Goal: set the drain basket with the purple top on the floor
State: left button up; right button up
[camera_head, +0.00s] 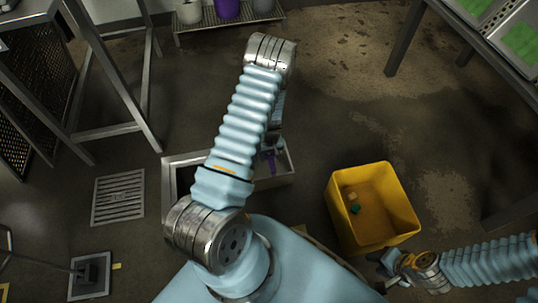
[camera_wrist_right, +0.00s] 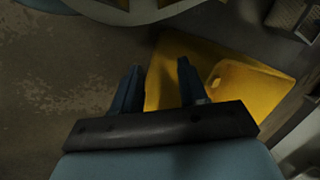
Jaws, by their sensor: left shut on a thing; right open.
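A purple-topped thing (camera_head: 269,159), which looks like the drain basket, shows just right of my left forearm in the head view. It is at a grey metal-edged box or pit (camera_head: 180,160) on the floor; I cannot tell whether it touches it. My left gripper (camera_head: 274,143) is shut on it, coming down from above, mostly hidden by my own arm. The basket's lower part is hidden. My right gripper (camera_head: 388,265) is open and empty beside the yellow bin's near edge. Its two fingers also show in the right wrist view (camera_wrist_right: 158,82).
A yellow bin (camera_head: 341,205) with small items inside stands right of the box. A floor grate (camera_head: 118,197) lies to the left. A metal frame (camera_head: 110,75) stands upper left, a low shelf with containers (camera_head: 245,23) at the back. Wet brown floor (camera_head: 340,110) is clear behind the bin.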

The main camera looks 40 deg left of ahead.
pick_arm(q)
jog(key=shift+f+b, duration=0.35)
jog(key=o, duration=1.8)
jog(key=shift+r+p, duration=3.15)
jog(key=shift+r, duration=1.1)
jog(key=shift+r+p, duration=0.9)
jog(key=shift+r, duration=0.4)
